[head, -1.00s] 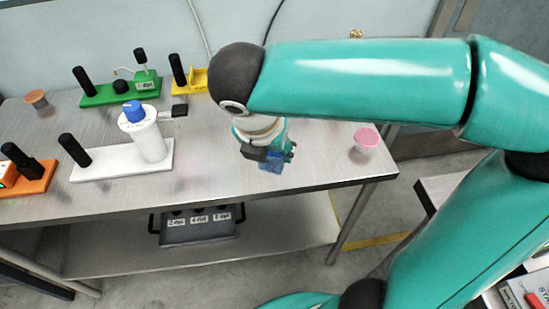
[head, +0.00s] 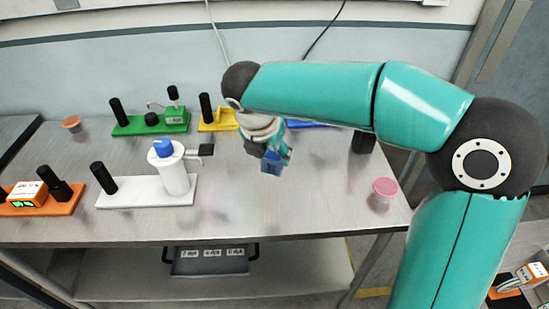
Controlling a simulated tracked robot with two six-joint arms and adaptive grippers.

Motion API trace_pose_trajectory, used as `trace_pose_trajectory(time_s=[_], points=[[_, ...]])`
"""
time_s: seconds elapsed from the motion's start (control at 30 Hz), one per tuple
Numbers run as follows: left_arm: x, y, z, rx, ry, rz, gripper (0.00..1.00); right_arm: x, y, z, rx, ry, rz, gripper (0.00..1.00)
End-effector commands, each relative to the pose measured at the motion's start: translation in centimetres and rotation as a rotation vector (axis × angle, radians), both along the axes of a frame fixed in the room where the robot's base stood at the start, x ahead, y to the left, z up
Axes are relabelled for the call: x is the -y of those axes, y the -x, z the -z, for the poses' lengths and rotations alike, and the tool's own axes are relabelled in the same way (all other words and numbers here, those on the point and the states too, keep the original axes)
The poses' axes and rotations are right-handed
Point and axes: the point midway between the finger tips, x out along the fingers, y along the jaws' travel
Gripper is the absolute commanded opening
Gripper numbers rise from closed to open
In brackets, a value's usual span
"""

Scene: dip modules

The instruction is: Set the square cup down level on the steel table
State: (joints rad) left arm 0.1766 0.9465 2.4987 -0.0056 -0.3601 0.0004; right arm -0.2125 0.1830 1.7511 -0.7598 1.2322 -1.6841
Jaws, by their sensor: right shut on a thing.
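My right gripper (head: 270,147) hangs from my teal arm over the middle of the steel table (head: 240,215). It is shut on a small blue piece, which looks like the square cup (head: 272,164). The gripper hides much of the cup, so its exact tilt is hard to tell. I cannot tell whether its base touches the table. My left gripper is not in view.
A white module with a blue-capped bottle (head: 174,176) stands left of the cup. Green (head: 150,123), yellow (head: 217,120) and blue (head: 306,124) modules line the back. A pink-topped cup (head: 384,187) stands right. The table's front middle is clear.

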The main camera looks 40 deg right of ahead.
Motion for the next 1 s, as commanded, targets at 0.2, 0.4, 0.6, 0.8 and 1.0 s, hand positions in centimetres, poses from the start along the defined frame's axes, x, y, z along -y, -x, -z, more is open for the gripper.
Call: trace_pose_trajectory(time_s=[0.2, 0.4, 0.6, 0.8, 1.0], points=[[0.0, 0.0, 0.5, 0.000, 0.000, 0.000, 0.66, 0.4, -1.2, 1.9, -0.001, 0.000, 0.000, 0.24], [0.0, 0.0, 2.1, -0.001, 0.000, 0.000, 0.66, 0.4, -1.2, 4.3, -0.001, 0.000, 0.000, 0.24], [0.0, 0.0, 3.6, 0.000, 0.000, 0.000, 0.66, 0.4, -1.2, 6.7, -0.001, 0.000, 0.000, 0.24], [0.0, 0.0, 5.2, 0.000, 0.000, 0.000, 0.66, 0.5, -1.2, 9.1, 0.000, -0.001, 0.001, 0.24], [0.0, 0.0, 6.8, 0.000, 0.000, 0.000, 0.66, 0.5, -1.1, 11.4, -0.001, 0.000, 0.003, 0.24]])
